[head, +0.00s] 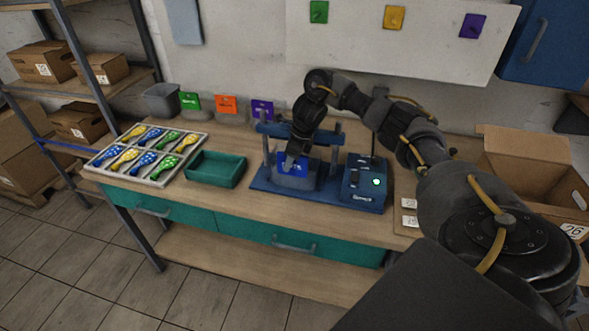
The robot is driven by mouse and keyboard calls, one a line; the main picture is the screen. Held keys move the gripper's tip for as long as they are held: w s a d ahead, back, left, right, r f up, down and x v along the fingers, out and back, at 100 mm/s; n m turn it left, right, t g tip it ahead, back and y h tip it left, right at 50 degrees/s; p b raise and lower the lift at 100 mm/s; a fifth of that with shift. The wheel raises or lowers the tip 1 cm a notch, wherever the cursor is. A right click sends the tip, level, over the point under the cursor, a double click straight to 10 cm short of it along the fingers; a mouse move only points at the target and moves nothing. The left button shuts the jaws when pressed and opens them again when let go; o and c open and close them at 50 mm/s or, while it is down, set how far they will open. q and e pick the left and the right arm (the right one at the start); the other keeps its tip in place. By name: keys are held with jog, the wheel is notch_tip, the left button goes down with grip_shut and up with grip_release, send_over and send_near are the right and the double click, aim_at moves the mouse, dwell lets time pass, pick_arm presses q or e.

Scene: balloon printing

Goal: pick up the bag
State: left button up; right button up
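My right arm reaches in from the right, and its gripper (291,163) points down into the blue press (260,181) on the workbench. A bright blue flat piece (299,171) shows right beside the fingertips, in front of the press bed; I cannot tell whether it is a bag or whether the fingers touch it. The finger gap is too small and dark to read. My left gripper is not in view.
A sectioned tray of patterned balloons (106,173), a green tray (243,178) and a grey bin (161,101) are on the left of the bench. A control box (362,190) adjoins the press. An open cardboard box (519,155) stands at right.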

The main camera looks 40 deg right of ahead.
jog(key=shift+s, duration=0.1)
jog(key=shift+c, duration=0.2)
grip_shut()
jog(key=shift+r, duration=0.1)
